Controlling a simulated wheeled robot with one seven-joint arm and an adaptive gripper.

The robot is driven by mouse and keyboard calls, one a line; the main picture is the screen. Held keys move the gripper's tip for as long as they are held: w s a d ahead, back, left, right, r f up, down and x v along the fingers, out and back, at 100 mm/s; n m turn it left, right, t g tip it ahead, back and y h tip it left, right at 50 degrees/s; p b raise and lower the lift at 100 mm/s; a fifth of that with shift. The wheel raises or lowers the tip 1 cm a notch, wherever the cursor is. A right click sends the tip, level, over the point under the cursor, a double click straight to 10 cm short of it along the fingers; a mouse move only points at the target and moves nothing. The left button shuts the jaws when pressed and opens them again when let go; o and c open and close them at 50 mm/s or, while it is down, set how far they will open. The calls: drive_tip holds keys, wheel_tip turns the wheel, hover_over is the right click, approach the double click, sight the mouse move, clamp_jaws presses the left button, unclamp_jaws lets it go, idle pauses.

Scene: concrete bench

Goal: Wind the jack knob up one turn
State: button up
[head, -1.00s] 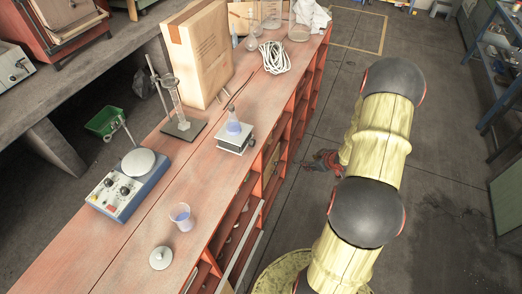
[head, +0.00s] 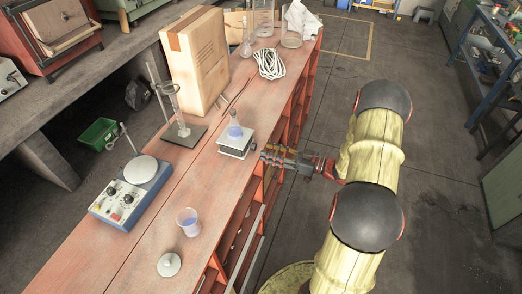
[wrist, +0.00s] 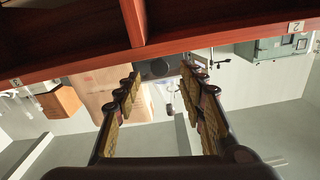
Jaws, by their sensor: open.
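The lab jack (head: 234,151) is a small pale-topped stand near the right edge of the red bench. A conical flask with blue liquid (head: 235,131) stands upright on it. The jack's knob is too small to make out in the head view. My gripper (head: 266,154) is level with the jack, just off its right side, with its fingers pointing left toward it. In the wrist view my gripper (wrist: 163,80) has its two fingers spread with nothing held. A dark grey block with a round spot (wrist: 154,68) shows between the fingertips; I cannot tell whether it is the knob.
Coiled white cable (head: 271,64), a cardboard box (head: 195,62) and a stand with a cylinder (head: 184,134) are behind the jack. A hotplate (head: 131,187), a beaker (head: 188,222) and a lid (head: 169,264) are in front.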

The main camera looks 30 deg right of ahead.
sight(261, 148)
drive_tip(key=shift+b+x, duration=0.35)
drive_tip(key=shift+x, duration=1.65)
drive_tip(key=shift+c, duration=0.2)
clamp_jaws()
